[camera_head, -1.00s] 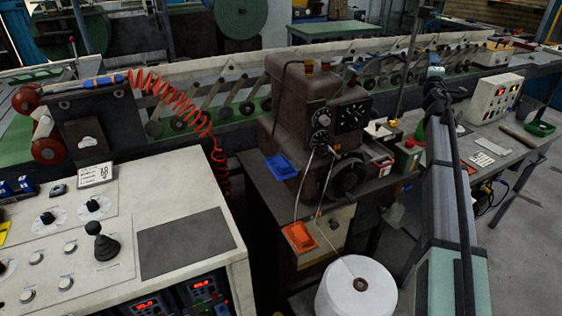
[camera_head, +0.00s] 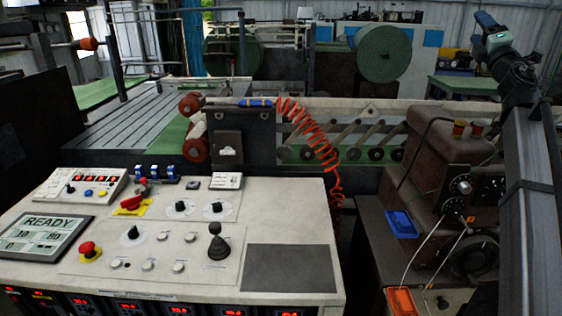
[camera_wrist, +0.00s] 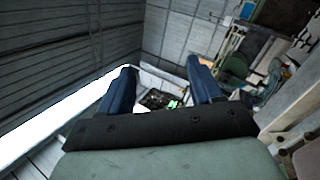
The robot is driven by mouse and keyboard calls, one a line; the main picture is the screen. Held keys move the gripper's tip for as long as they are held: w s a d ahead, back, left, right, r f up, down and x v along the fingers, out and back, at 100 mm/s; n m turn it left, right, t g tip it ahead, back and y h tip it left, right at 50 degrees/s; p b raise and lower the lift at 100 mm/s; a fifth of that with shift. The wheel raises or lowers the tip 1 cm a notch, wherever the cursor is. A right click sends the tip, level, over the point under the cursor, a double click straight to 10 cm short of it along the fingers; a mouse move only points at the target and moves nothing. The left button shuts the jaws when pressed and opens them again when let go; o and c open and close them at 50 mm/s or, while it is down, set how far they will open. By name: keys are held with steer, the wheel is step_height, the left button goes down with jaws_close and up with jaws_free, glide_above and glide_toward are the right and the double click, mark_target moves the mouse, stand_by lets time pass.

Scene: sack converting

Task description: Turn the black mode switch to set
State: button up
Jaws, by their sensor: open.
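Black rotary knobs sit on the pale control console: one at the left (camera_head: 133,234), one in the middle (camera_head: 181,207) and one at the right (camera_head: 217,208). Their labels are too small to read, so I cannot tell which is the mode switch or where it points. My gripper (camera_head: 487,22) is raised at the top right, far from the console. In the wrist view its two blue fingers (camera_wrist: 163,82) are apart with nothing between them. The knobs are not seen in the wrist view.
The console (camera_head: 60,190) also bears a black joystick (camera_head: 217,243), a red mushroom button (camera_head: 89,251), a red-handled switch (camera_head: 131,203) and a READY display (camera_head: 47,237). A brown sewing machine (camera_head: 445,165) stands right of it. A red coiled hose (camera_head: 312,135) hangs behind.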

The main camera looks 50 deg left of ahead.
steer(key=s+a+f+m+h, duration=0.3)
steer(key=a+m, duration=0.1)
steer(key=a, duration=0.3)
steer(key=s+a+f+m+t+h, duration=0.1)
steer(key=s+a+f+m+h, duration=0.2)
steer(key=a, duration=0.5)
steer(key=s+a+f+m+h, duration=0.2)
steer(key=a+f+m, duration=0.15)
steer(key=a, duration=0.35)
steer(key=s+a+f+m+g, duration=0.2)
steer(key=s+a+f+g, duration=0.2)
steer(key=s+a+f, duration=0.45)
steer(key=n+g+h, duration=0.5)
steer(key=n+g, duration=0.3)
steer(key=g, duration=0.9)
glide_toward(133, 229)
steer(key=x, duration=0.8)
steer(key=shift+s+a+f, duration=0.1)
steer(key=shift+s+f, duration=0.05)
